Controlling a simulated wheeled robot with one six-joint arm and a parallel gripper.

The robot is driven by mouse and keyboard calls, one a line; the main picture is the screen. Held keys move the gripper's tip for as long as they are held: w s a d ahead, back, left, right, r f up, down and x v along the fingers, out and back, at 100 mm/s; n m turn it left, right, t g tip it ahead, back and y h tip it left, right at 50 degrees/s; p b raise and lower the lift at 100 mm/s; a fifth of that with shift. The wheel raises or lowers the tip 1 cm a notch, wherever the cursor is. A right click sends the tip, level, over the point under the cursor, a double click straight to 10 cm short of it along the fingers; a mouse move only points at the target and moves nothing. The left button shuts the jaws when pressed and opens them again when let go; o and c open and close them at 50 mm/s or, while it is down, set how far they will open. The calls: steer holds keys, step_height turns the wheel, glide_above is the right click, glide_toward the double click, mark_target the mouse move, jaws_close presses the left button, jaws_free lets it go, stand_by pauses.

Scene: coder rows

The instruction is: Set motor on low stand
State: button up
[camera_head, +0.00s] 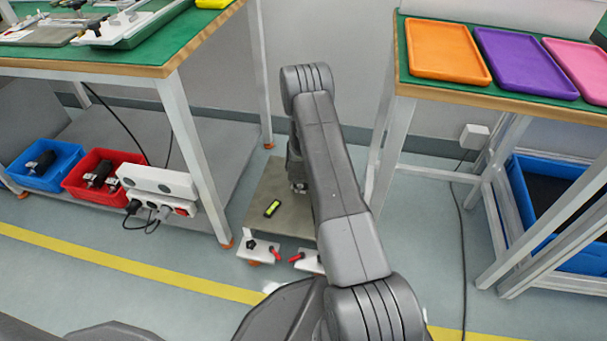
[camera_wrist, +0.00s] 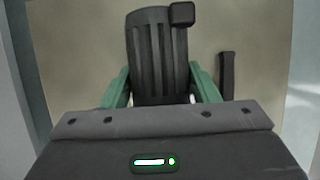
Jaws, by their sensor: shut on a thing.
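The motor (camera_wrist: 155,50), dark and ribbed with a small square box at its upper right, sits between the green fingers of my gripper (camera_wrist: 160,88) in the wrist view. My gripper is shut on it. The low stand (camera_head: 272,200) is a grey-beige plate near the floor in the head view, and its surface (camera_wrist: 80,50) fills the background of the wrist view. My arm hides the motor and most of the gripper in the head view. I cannot tell whether the motor touches the plate.
Blue (camera_head: 62,155) and red (camera_head: 78,180) bins and a white power strip (camera_head: 158,182) are at left.

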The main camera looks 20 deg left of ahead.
steer(key=shift+f+b, duration=0.25)
steer(key=shift+b, duration=0.1)
stand_by(0.9)
steer(key=o, duration=1.1)
steer(key=shift+f, duration=0.1)
steer(key=p+v, duration=0.3)
steer(key=v, duration=1.1)
